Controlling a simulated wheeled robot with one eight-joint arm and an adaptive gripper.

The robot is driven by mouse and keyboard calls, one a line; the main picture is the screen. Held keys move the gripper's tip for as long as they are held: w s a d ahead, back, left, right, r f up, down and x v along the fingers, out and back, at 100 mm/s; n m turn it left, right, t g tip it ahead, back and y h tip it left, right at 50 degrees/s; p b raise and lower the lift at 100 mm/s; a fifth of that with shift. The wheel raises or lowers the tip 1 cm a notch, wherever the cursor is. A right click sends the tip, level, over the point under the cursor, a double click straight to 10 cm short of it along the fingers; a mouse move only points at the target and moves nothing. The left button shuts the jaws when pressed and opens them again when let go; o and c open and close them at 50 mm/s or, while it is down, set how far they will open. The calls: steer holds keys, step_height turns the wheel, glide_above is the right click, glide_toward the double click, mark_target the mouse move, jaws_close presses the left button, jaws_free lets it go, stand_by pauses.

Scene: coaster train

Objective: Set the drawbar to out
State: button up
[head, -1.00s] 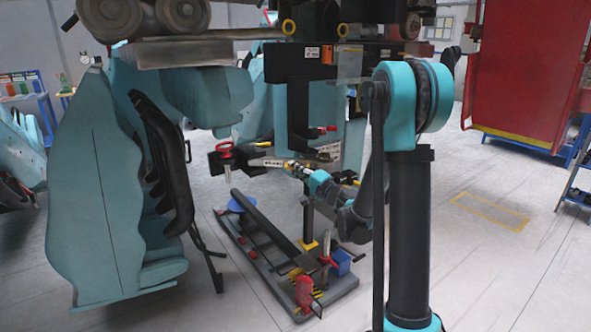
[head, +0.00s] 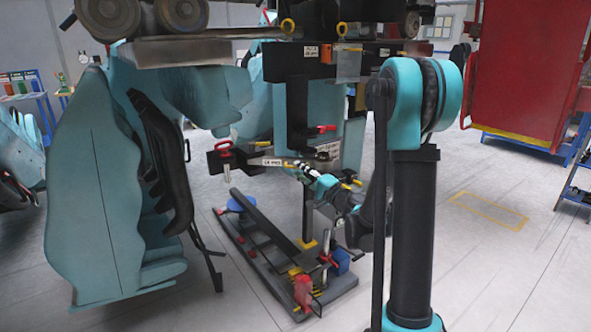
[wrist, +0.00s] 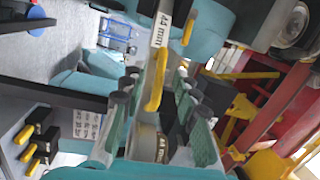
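The likely drawbar is a pale metal bar (head: 258,161) labelled "44 mm", low under the black central frame in the head view. A black block with a red-handled pin (head: 224,150) is at its left end. The bar's labelled end (wrist: 162,24) shows at the top of the wrist view, with a yellow handle (wrist: 155,90) below it. My gripper (wrist: 158,78) is open, its green-padded fingers on either side of that handle with gaps visible. In the head view my gripper (head: 297,165) is beside the bar's right part; contact there is too small to tell.
A grey floor stand (head: 258,262) with a long black beam and a red part lies below. A teal coaster seat (head: 100,190) stands on the left. A red panel unit (head: 525,75) stands at the back right.

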steer(key=v, duration=0.8)
steer(key=shift+s+d, duration=0.2)
steer(key=shift+f, duration=0.1)
steer(key=s+a+f+n+g+h, duration=0.2)
steer(key=s+f+n+g+h, duration=0.5)
steer(key=s+f, duration=0.55)
steer(key=s+d+f+n+g+h, duration=0.1)
steer(key=s+d+f+g+h, duration=0.2)
steer(key=s+d, duration=0.9)
steer(key=shift+s+d+f+n+g+h, duration=0.2)
steer(key=shift+s+f+n+g+h, duration=0.15)
steer(key=shift+f+h, duration=0.65)
